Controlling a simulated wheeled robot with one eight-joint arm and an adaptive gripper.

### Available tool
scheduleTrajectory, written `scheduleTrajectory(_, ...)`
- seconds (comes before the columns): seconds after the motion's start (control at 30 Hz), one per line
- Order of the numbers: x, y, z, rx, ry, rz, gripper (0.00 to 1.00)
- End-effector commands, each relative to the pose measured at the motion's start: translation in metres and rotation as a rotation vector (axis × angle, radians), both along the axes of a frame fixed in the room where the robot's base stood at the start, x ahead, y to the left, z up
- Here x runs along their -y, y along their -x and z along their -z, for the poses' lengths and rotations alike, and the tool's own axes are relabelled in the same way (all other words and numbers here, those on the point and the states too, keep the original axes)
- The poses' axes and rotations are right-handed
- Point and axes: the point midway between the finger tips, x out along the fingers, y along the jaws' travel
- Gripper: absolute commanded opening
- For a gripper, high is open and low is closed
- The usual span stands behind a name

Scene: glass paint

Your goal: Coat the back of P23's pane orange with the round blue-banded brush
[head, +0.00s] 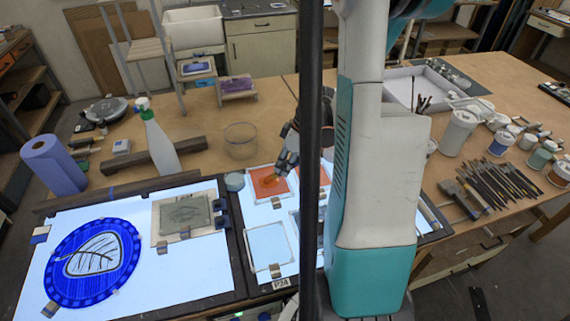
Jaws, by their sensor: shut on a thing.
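My gripper (287,161) is just left of the dark vertical post, above the light table, and is shut on what appears to be a brush. The brush is mostly hidden by the fingers, so its blue band cannot be made out. Just below the fingers lies a pane with an orange coat (284,188); a darker orange patch shows near the fingertips. I cannot tell whether the brush touches the glass. No P23 label can be read. A pale uncoated pane (268,246) lies nearer, by a tag reading P24 (281,283).
A blue round leaf design (92,262) and a grey pane (184,218) lie on the left light panel (200,268). A spray bottle (158,140), glass bowl (240,138) and paper roll (55,165) stand behind. Many brushes (495,185) and jars (500,142) lie right.

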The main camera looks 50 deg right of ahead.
Motion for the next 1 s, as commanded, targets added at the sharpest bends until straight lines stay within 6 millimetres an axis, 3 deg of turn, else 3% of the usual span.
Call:
scheduleTrajectory(0.33, 0.0, 0.001, 0.0, -0.002, 0.001, 0.0, 0.0)
scheduleTrajectory(0.7, 0.0, 0.001, -0.022, -0.001, 0.0, 0.0, 0.0)
scheduleTrajectory(1.0, 0.0, 0.0, -0.022, -0.001, 0.0, 0.0, 0.0)
